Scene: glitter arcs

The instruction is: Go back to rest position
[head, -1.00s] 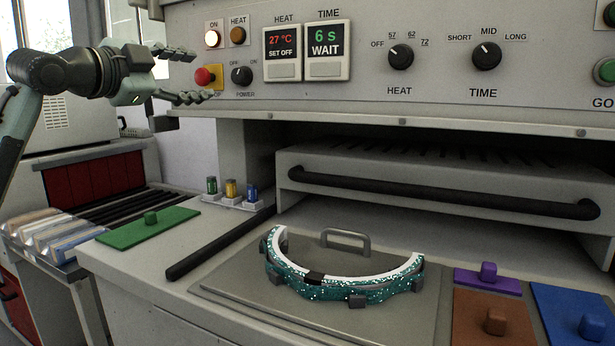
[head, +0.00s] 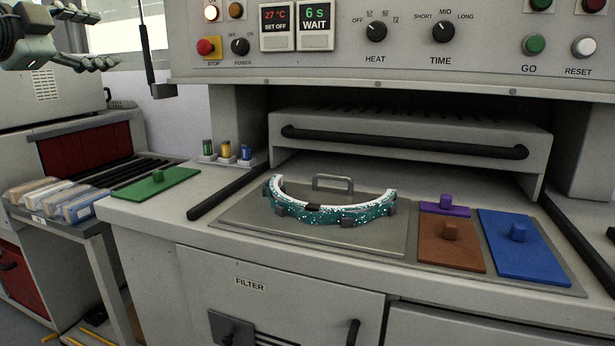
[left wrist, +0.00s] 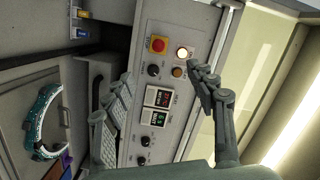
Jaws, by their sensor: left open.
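My left gripper (head: 100,45) is at the top left of the head view, partly cut off by the frame edge. It is open and empty, left of the control panel (head: 350,40) and apart from it. In the left wrist view its two fingers (left wrist: 165,95) stand wide apart, with the panel's knobs and displays behind them. The glittery teal arc (head: 330,212) lies on the metal plate (head: 385,238) on the bench, far from the gripper. It also shows in the left wrist view (left wrist: 40,120). My right gripper is not in view.
Brown (head: 450,255), purple (head: 445,209) and blue (head: 525,255) plates lie at the right. Packets (head: 60,200) lie at the left.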

